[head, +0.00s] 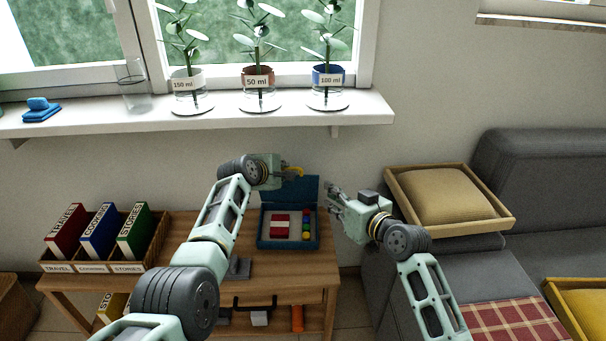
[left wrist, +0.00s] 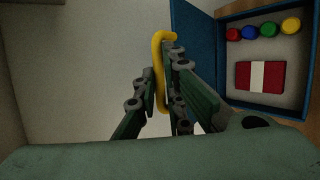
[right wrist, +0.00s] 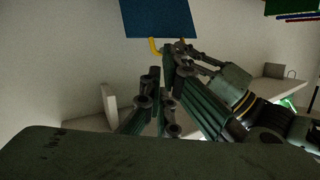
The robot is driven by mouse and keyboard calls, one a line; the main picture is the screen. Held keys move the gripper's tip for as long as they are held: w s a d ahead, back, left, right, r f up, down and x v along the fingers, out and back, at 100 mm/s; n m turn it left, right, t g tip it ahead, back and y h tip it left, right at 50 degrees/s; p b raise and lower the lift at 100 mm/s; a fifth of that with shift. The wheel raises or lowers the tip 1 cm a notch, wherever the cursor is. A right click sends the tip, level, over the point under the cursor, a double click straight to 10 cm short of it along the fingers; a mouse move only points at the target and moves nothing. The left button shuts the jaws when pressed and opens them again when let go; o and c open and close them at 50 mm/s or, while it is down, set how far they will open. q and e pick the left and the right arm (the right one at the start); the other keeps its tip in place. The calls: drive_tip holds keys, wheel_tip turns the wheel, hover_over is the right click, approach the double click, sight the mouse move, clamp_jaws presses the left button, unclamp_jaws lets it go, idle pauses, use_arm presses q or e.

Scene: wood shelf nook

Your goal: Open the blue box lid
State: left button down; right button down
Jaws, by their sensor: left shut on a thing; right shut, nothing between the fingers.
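The blue box (head: 262,241) stands on the wooden table. Its blue lid (head: 306,190) stands raised at the back of the box. A yellow handle (head: 299,171) is on the lid; it also shows in the left wrist view (left wrist: 157,70). My left gripper (head: 288,175) is shut on the yellow handle at the lid's upper edge. My right gripper (head: 333,198) is shut and empty, just right of the lid, apart from it. The lid (right wrist: 158,18) and the handle also show ahead of it in the right wrist view.
Inside the box are a red block with a white band (head: 279,225) and several coloured round pieces (head: 306,227). A book rack (head: 104,262) stands at the table's left. A wooden tray with a cushion (head: 440,196) is at the right. A shelf with plants (head: 215,112) is above.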

drive_tip(key=r+x, duration=0.2)
drive_tip(key=x, duration=1.2)
drive_tip(key=shift+w, duration=0.2)
drive_tip(key=shift+a, duration=0.15)
drive_tip(key=shift+w+r, duration=0.35)
drive_tip(key=shift+w, duration=0.3)
